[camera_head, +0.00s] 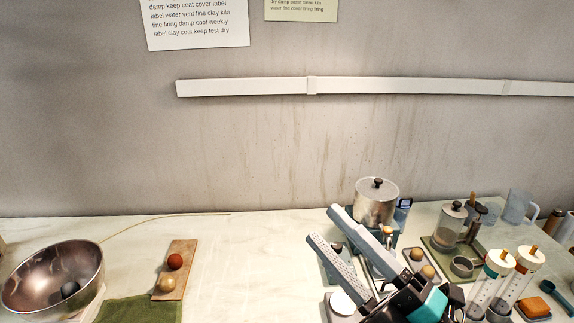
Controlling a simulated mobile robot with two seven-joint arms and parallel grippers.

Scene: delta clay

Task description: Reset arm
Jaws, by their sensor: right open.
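My right gripper (322,224) reaches in from the lower right, its two long grey fingers pointing up and left. The fingers are apart and nothing shows between their tips. The gripper is in front of the crowded right part of the worktop (230,270) and hides some of the things behind it. Its height above the worktop is hard to tell. My left gripper does not show.
A lidded metal pot (376,205) stands behind the gripper. Jars, cups and white-topped cylinders (528,262) crowd the right. A steel bowl (88,265), a green cloth (140,310) and a board (183,252) with two balls lie left. The middle is clear.

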